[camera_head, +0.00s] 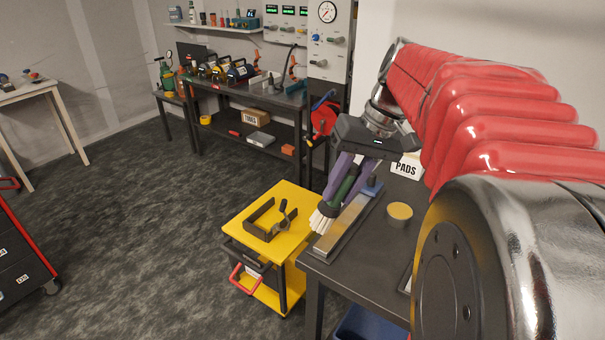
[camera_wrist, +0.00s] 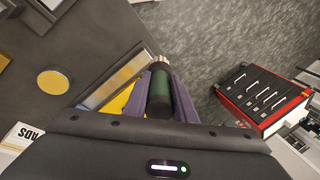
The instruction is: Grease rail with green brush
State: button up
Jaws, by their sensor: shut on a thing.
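My gripper (camera_head: 350,178) has purple fingers and is shut on the green brush (camera_head: 343,190). The brush has a green handle and pale bristles that point down and left, at the near left end of the rail (camera_head: 349,219). The rail is a long metal bar on the dark table, running away from the table's front left edge. I cannot tell whether the bristles touch it.
A round tin with a yellow top (camera_head: 399,213) stands on the table right of the rail. A box marked PADS (camera_head: 405,168) is behind it. A yellow cart (camera_head: 245,222) with a dark holder stands left of the table. A cluttered workbench (camera_head: 245,95) is at the back.

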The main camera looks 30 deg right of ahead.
jog(key=w+a+f+n, duration=0.1)
jog(key=w+a+f, duration=0.4)
jog(key=f, duration=0.3)
jog(key=w+a+f+n, duration=0.1)
jog(key=w+a+f, duration=0.5)
jog(key=w+f, duration=0.1)
jog(key=w+a+f+n+g, duration=0.1)
jog(key=w+a+f, duration=0.4)
jog(key=f, duration=0.5)
jog(key=shift+w+a+n, duration=0.15)
jog(key=shift+w+n, duration=0.15)
jog(key=shift+w, duration=0.25)
jog(key=shift+d, duration=0.4)
